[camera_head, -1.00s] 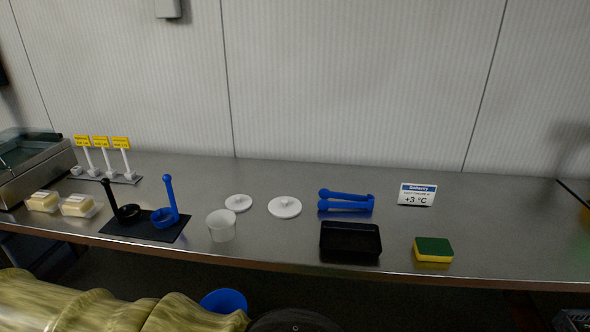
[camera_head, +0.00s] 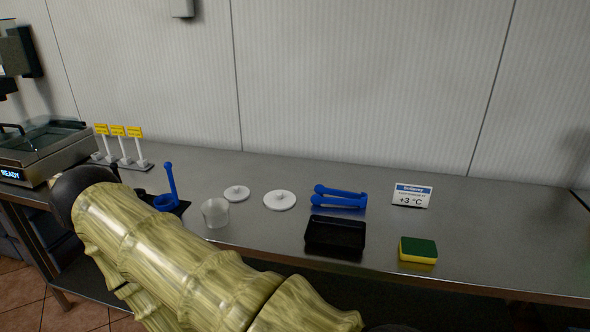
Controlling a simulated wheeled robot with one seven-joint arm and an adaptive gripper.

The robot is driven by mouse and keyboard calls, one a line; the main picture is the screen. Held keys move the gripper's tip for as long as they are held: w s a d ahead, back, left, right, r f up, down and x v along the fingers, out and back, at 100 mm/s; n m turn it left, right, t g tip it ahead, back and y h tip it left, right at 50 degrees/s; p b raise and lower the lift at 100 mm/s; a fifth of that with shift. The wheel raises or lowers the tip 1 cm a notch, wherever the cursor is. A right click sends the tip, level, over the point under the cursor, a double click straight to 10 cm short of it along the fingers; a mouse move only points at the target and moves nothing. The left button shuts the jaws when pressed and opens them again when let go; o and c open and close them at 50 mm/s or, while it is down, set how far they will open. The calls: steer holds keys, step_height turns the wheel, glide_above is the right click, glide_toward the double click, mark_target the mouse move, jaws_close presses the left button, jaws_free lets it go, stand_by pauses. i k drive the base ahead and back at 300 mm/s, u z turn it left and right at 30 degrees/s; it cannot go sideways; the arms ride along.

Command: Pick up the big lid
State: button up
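The big lid (camera_head: 280,201) is a round white disc with a small knob on top, lying flat on the metal counter. A smaller white lid (camera_head: 236,194) of the same kind lies just left of it, apart from it. A white translucent cup (camera_head: 215,213) stands in front of the small lid. My arm reaches up from the bottom of the view toward the left, over the counter's front edge. My gripper does not show; both lids are unobstructed.
Blue tongs (camera_head: 338,198) lie right of the big lid, with a black tray (camera_head: 335,234) in front of them.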

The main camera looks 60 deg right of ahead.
mark_target(279, 200)
steer(key=k, duration=0.25)
steer(key=z, duration=0.9)
